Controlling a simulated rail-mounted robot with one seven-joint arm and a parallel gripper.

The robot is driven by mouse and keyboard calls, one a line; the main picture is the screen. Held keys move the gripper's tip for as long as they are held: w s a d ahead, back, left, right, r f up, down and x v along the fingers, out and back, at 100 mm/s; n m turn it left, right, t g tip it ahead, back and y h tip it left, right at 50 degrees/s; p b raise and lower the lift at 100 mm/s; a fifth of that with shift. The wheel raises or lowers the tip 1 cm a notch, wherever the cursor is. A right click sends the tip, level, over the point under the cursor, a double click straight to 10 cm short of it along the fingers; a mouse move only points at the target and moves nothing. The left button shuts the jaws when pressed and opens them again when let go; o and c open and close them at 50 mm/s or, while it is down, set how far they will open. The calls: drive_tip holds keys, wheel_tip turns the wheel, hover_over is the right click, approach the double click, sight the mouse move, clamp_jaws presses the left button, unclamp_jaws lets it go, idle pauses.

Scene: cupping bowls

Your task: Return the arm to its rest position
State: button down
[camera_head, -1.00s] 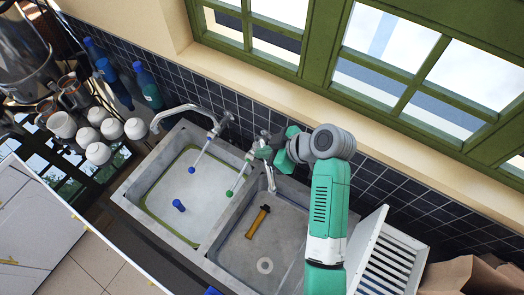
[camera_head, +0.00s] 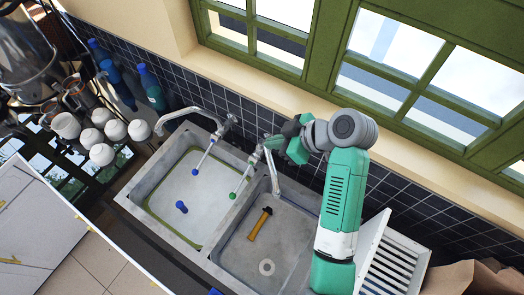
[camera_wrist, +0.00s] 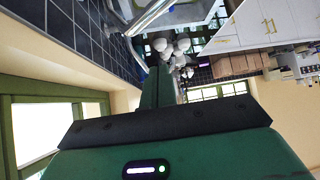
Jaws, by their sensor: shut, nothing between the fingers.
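My arm (camera_head: 340,200) rises over the right part of the sink in the head view and bends left at its upper joint. My gripper (camera_head: 272,143) points left above the back of the double sink, close to a tap in the picture; whether they touch cannot be told. In the wrist view the green fingers of my gripper (camera_wrist: 158,88) are together, with nothing held between them. Part of the gripper is hidden or blends with the tap in the head view.
The double sink (camera_head: 214,237) holds a yellow-handled tool (camera_head: 259,224) in its right basin and a small blue object (camera_head: 181,207) in its left. White cups (camera_head: 102,154) and blue bottles (camera_head: 152,88) stand left. A white rack (camera_head: 398,262) stands right. Green-framed windows (camera_head: 325,45) are behind.

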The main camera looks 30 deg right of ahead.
drive_tip(key=shift+s+d+r, duration=0.15)
drive_tip(key=shift+d+r, duration=0.4)
drive_tip(key=shift+s+d+r, duration=0.15)
drive_tip(key=shift+d+r, duration=0.4)
